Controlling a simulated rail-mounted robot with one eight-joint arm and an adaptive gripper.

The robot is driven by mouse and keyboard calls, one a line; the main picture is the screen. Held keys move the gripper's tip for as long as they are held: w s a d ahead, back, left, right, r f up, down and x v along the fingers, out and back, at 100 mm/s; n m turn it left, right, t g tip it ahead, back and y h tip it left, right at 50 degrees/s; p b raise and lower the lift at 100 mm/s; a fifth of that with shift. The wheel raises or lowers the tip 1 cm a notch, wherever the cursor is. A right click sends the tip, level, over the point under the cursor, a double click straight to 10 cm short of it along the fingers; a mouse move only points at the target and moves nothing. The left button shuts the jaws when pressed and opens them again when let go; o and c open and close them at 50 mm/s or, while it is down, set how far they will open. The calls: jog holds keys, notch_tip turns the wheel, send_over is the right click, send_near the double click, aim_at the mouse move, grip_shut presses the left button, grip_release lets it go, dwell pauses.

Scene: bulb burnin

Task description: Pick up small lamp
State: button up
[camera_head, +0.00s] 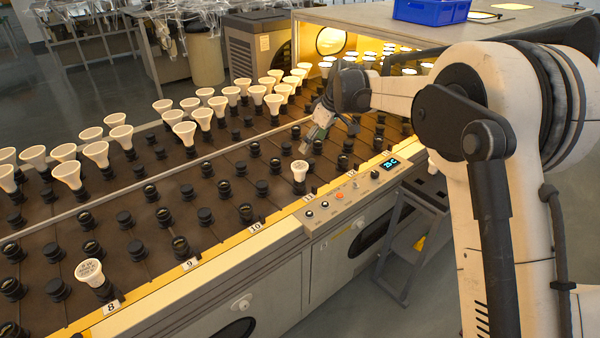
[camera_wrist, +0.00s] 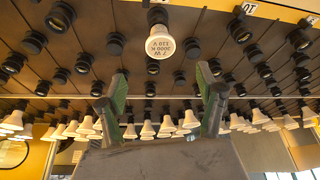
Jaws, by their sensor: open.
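A small white lamp (camera_head: 299,171) stands upright in a black socket near the front edge of the rack, left of the control panel. In the wrist view, a small white lamp (camera_wrist: 160,43) with printed text on its face shows at the top middle, in a dark socket. A similar small lamp (camera_head: 90,271) stands at the front left by label 8. My gripper (camera_head: 318,131) is above the rack, just behind and right of the nearer-to-panel lamp, and apart from it. In the wrist view my gripper (camera_wrist: 162,98) has its fingers spread with nothing between them.
Several larger cone-shaped white lamps (camera_head: 122,135) stand in rows farther back. Many black sockets (camera_head: 180,246) around the small lamps are empty. A control panel (camera_head: 350,193) runs along the front edge. A lit chamber (camera_head: 322,68) and a blue crate (camera_head: 431,11) are at the back.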

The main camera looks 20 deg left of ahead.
aim_at(300, 165)
jog(key=b+x, duration=0.1)
jog(key=x, duration=1.2)
jog(key=shift+a+f, duration=0.1)
jog(key=shift+f, duration=0.05)
jog(key=c, duration=1.3)
